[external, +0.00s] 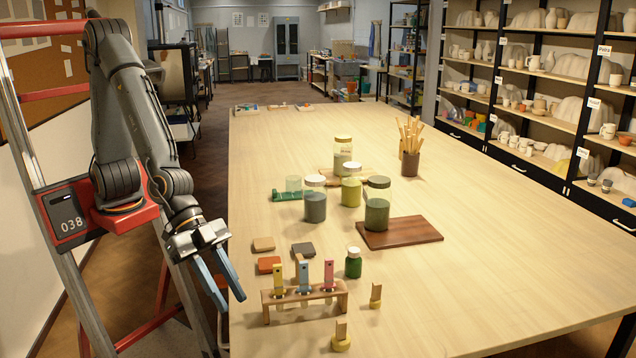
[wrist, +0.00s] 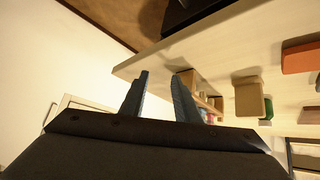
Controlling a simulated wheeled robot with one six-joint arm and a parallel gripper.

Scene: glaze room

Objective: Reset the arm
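My gripper (external: 231,303) hangs at the table's left edge in the external view, its two blue fingers pointing down and apart. It holds nothing. In the wrist view the fingers (wrist: 161,76) also stand apart with an empty gap between them. My arm is folded down from its red mount at the left. The long pale wooden table (external: 470,260) lies to the right of the gripper. The table's edge also shows beyond the fingers in the wrist view.
Near the gripper stands a wooden rack (external: 305,297) with yellow, blue and pink tools. Coloured tiles (external: 269,264) lie behind it. A small green jar (external: 353,263), larger jars (external: 315,205) and a brown board (external: 400,233) stand farther right. The front right of the table is clear.

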